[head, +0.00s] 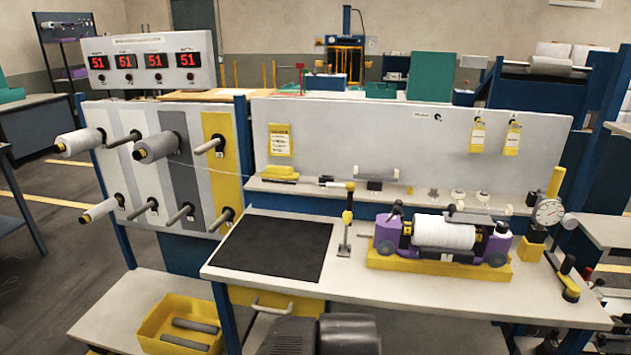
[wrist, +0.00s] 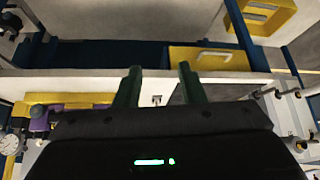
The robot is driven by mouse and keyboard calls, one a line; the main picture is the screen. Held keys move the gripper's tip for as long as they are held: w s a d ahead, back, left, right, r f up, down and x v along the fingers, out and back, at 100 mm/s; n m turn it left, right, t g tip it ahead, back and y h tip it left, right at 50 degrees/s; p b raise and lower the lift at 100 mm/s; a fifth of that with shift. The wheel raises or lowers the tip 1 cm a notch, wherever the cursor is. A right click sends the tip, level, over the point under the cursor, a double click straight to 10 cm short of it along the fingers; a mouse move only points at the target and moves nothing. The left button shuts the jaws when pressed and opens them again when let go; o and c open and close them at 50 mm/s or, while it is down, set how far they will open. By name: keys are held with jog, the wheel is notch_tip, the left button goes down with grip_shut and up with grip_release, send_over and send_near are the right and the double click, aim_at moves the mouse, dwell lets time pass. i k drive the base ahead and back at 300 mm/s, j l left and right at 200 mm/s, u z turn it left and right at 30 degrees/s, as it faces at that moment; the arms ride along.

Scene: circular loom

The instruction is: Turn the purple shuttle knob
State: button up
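The purple shuttle (head: 387,236) sits on a yellow base (head: 410,264) on the right half of the workbench. It holds a white roll (head: 443,232) lying sideways. A small dark knob-like part (head: 396,210) stands at its upper left; I cannot tell if this is the knob. In the wrist view, part of the purple shuttle (wrist: 39,122) shows at the left, partly hidden by my gripper's body. My gripper (wrist: 159,72) has two green fingers, apart with nothing between them. It points toward the bench's front edge, away from the shuttle. The fingers do not show in the head view.
A black mat (head: 272,248) lies left of the shuttle. A small upright stand (head: 347,220) is between them. A dial gauge (head: 548,212) stands to the right. A yellow drawer (head: 275,299) is under the bench front, and a yellow bin (head: 172,312) with grey rolls sits lower left.

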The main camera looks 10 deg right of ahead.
aim_at(502, 227)
jog(key=z, duration=1.8)
